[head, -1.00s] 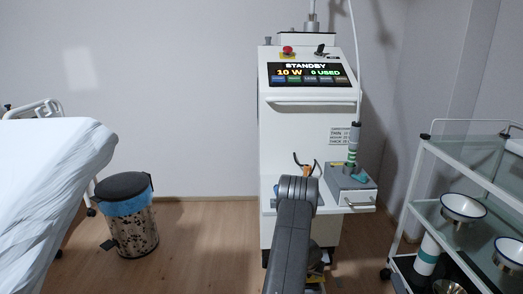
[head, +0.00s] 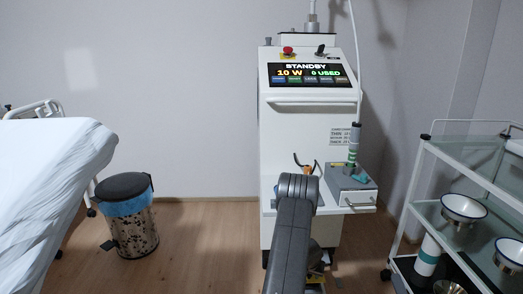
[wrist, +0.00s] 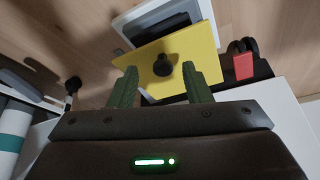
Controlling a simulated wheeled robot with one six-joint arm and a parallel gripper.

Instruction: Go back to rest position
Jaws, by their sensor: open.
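My gripper (wrist: 161,82) shows in the wrist view with two green fingers spread apart. It is open and holds nothing. A yellow plate with a black knob (wrist: 161,68) lies beyond the fingers, with the knob between them in the picture and a gap on each side. How far the plate is from the fingertips I cannot tell. In the head view my arm reaches toward the lower front of the white laser machine (head: 290,130), and my gripper is hidden behind my arm. The machine's screen (head: 310,75) reads STANDBY, 10 W, 0 USED.
A grey box (head: 352,182) with a handpiece (head: 354,145) sits on the machine's shelf. A glass trolley (head: 425,165) with bowls stands right, a pedal bin (head: 128,220) and bed (head: 45,190) left. Floor between bin and machine is clear. A caster with a red tab (wrist: 243,66) shows in the wrist view.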

